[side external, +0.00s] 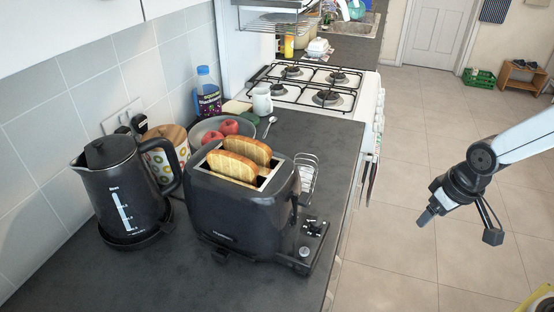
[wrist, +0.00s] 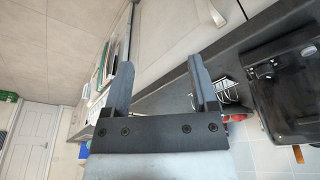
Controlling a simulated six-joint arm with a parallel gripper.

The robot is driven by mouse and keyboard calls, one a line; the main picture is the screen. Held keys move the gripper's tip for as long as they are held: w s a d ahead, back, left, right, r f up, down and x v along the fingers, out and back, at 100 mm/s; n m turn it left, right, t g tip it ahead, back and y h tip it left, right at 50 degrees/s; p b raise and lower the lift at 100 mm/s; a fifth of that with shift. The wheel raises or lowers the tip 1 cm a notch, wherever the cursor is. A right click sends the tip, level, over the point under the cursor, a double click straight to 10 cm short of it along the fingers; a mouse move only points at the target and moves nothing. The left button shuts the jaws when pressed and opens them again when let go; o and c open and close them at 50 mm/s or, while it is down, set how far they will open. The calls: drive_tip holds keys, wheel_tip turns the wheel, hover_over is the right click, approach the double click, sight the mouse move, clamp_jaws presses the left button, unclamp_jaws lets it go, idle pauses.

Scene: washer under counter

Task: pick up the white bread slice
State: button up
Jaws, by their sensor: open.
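Two golden-brown bread slices stand upright in the black toaster (side external: 235,212) on the dark counter in the side external view. The front slice (side external: 233,167) and the back slice (side external: 248,149) stick out above the slots. I cannot tell either one as plainly white. My gripper (side external: 458,223) is open and empty, well to the right of the toaster, over the floor beyond the counter edge. In the wrist view, my two fingers (wrist: 160,64) are spread apart with nothing between them.
A black kettle (side external: 125,190) stands left of the toaster. Behind it are a patterned canister (side external: 163,155), a bowl with red apples (side external: 222,128), a bottle (side external: 207,92) and a white mug (side external: 262,101). A wire rack (side external: 307,174) is right of the toaster.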

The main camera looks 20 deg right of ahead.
drive_tip(key=shift+c, duration=0.4)
drive_tip(key=w+a+r+n, duration=0.2)
drive_tip(key=w+a+r, duration=0.2)
drive_tip(key=w+a, duration=0.2)
drive_tip(key=w+a+r+n+y, duration=0.1)
drive_tip(key=w+a+r, duration=0.3)
drive_tip(key=a, duration=0.5)
drive_tip(key=w+a+r+n+y, duration=0.1)
drive_tip(key=w+a+r+n, duration=0.2)
drive_tip(key=w+a, duration=0.5)
drive_tip(key=shift+w+a+r+t, duration=0.15)
drive_tip(key=shift+w+r+t, duration=0.3)
drive_tip(key=shift+r, duration=0.3)
wheel_tip(320, 180, up, 4)
drive_tip(key=n+y, duration=0.1)
drive_tip(key=n, duration=0.1)
hover_over(233, 155)
drive_tip(key=s+d, duration=0.2)
drive_tip(key=shift+a+f, duration=0.1)
drive_tip(key=shift+a, duration=0.1)
drive_tip(key=shift+x, duration=3.95)
drive_tip(key=shift+w, duration=0.1)
drive_tip(key=shift+c, duration=0.2)
